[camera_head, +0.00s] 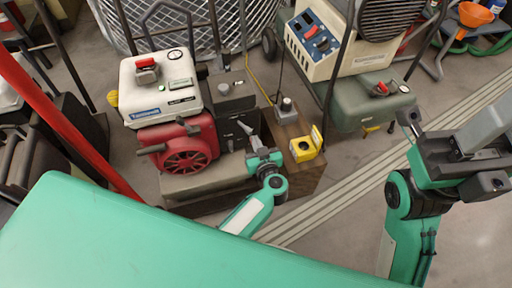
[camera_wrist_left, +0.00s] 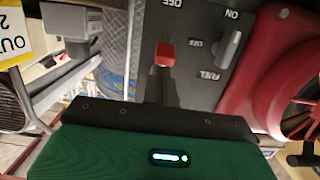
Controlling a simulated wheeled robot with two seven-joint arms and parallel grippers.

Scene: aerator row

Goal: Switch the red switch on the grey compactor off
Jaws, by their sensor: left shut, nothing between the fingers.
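The compactor (camera_head: 183,177) stands left of centre, with a white tank, a red engine part and a dark grey control panel (camera_head: 232,133). The red switch (camera_wrist_left: 166,54) shows on that panel in the left wrist view, between OFF and FUEL labels. A grey lever (camera_wrist_left: 230,45) sits right of it, by the ON label. My left gripper (camera_head: 243,127) is shut and empty, in front of the panel. Its fingertips (camera_wrist_left: 162,72) appear just below the red switch; I cannot tell whether they touch it. In the head view the switch is hidden. My right gripper (camera_head: 409,120) is far right; its opening is unclear.
A yellow box (camera_head: 304,147) stands on a brown wooden block (camera_head: 309,175) right of my left gripper. A cream machine (camera_head: 320,42) with a green tank (camera_head: 370,100) is behind. A red bar (camera_head: 65,120) crosses the left side. Striped floor is clear on the right.

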